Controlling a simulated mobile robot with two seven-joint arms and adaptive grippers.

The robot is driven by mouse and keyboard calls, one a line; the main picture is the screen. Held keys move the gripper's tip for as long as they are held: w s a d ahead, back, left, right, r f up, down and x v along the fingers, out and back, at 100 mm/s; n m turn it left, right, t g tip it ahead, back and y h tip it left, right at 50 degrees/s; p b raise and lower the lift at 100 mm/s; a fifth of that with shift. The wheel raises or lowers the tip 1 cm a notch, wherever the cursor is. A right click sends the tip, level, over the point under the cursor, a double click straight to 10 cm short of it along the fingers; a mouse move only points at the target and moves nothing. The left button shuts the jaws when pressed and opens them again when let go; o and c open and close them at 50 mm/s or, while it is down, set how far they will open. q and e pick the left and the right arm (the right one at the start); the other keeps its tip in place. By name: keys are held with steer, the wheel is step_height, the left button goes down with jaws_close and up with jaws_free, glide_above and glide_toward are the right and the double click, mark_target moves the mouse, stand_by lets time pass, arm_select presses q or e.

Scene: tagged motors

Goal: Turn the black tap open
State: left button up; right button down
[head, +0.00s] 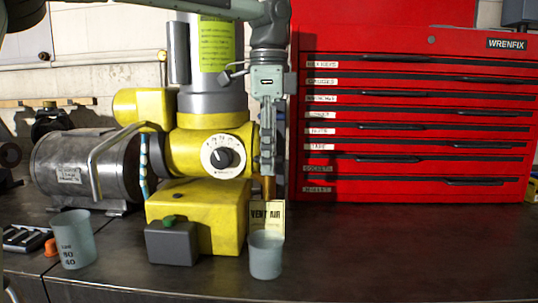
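My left gripper (267,168) hangs straight down from the top, in front of the right side of the yellow machine. Its fingers are seen nearly edge-on, so I cannot tell whether they are open, shut or shut on something. Just below the fingertips are a short brass-coloured pipe (268,188) and a yellow tag (267,215) reading "VENT AIR". I cannot make out a black tap there; the gripper covers that spot. A black knob (223,157) on a white dial faces me on the yellow machine (199,205), left of the fingers. My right gripper is not in view.
A grey cup (266,258) stands in front of the tag, another cup (74,240) at left. A dark box with a green button (171,243) sits before the machine. A grey motor (82,168) is at left, a red tool cabinet (400,120) at right. The bench's right front is clear.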

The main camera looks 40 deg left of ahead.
arm_select(q)
jaws_close()
stand_by(0.4)
steer(key=n, duration=0.4)
steer(key=shift+n, duration=0.4)
steer(key=n, duration=0.4)
steer(key=shift+n, duration=0.3)
steer(key=n, duration=0.9)
